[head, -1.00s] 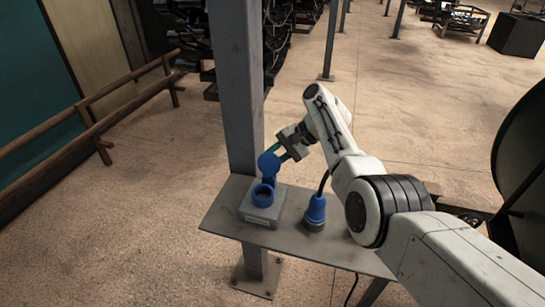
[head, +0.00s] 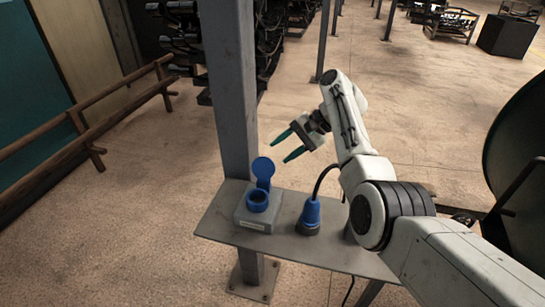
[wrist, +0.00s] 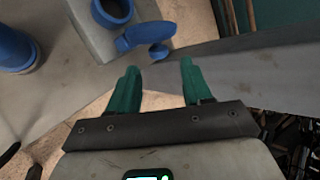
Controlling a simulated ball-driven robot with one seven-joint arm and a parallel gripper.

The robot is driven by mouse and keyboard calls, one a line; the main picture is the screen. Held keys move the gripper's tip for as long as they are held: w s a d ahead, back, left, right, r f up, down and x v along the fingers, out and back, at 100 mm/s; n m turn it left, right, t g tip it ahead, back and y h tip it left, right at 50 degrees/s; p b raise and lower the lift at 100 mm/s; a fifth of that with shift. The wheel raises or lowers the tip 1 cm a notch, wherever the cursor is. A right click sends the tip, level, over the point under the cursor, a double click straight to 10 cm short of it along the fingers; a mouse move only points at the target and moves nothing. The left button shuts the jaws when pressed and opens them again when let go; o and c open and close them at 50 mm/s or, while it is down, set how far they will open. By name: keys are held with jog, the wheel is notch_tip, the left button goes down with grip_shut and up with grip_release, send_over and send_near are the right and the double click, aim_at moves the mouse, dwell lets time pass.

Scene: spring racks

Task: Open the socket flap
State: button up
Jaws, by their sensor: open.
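The socket is a grey box (head: 258,217) with a round blue socket ring (head: 257,201) on the metal shelf. Its blue flap (head: 263,168) stands raised above the ring, so the socket mouth is uncovered. In the wrist view the flap (wrist: 145,36) shows edge-on just beyond the fingertips. My gripper (head: 279,151) is open and empty, its green fingers apart, above and to the right of the flap. In the wrist view my gripper (wrist: 160,67) has a clear gap between its fingers, and nothing is held.
A blue plug (head: 310,214) with a black cable stands upright on the shelf (head: 219,222) right of the socket. A grey steel post (head: 231,90) rises close behind the socket. A wooden railing (head: 88,140) stands at the left. Open floor lies beyond.

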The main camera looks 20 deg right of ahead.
jog(key=shift+v, duration=1.9)
jog(key=shift+f, duration=0.1)
